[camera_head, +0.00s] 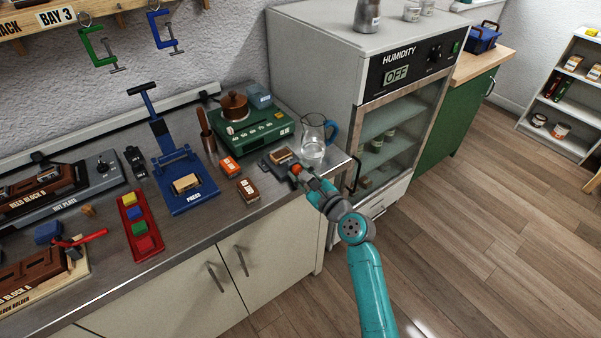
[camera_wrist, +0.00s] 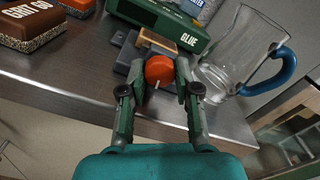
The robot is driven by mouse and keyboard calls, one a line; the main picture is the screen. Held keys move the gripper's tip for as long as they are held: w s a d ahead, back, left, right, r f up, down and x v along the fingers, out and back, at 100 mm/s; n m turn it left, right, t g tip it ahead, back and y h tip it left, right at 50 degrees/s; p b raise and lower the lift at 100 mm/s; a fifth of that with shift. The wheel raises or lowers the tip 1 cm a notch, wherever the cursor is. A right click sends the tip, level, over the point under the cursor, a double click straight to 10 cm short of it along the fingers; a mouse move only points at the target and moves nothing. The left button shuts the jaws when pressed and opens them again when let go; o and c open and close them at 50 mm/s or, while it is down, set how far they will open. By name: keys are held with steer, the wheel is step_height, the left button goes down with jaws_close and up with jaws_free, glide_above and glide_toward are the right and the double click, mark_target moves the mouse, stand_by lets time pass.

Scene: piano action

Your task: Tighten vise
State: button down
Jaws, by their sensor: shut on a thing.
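The vise (camera_head: 270,164) is a dark grey block near the front right corner of the steel bench, and it also shows in the wrist view (camera_wrist: 124,53). A tan wooden piece (camera_wrist: 157,42) sits at its jaws. An orange-red round knob (camera_wrist: 159,69) with a pale pointer faces me at its near end. My gripper (camera_wrist: 159,82) has its two fingers on either side of the knob and is shut on it. In the head view, my gripper (camera_head: 302,173) reaches the vise from the right, beyond the bench edge. The far side of the knob is hidden.
A glass jug (camera_head: 313,141) with a blue handle stands close behind the vise. A brown block (camera_head: 248,190) and an orange block (camera_head: 229,166) lie to the left. The green glue unit (camera_head: 252,127) is behind. The humidity cabinet (camera_head: 375,110) stands right; floor is clear in front.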

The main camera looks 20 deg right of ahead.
steer(key=shift+f, duration=0.15)
steer(key=c, duration=0.8)
jaws_free()
steer(key=shift+s, duration=0.1)
steer(key=v, duration=1.2)
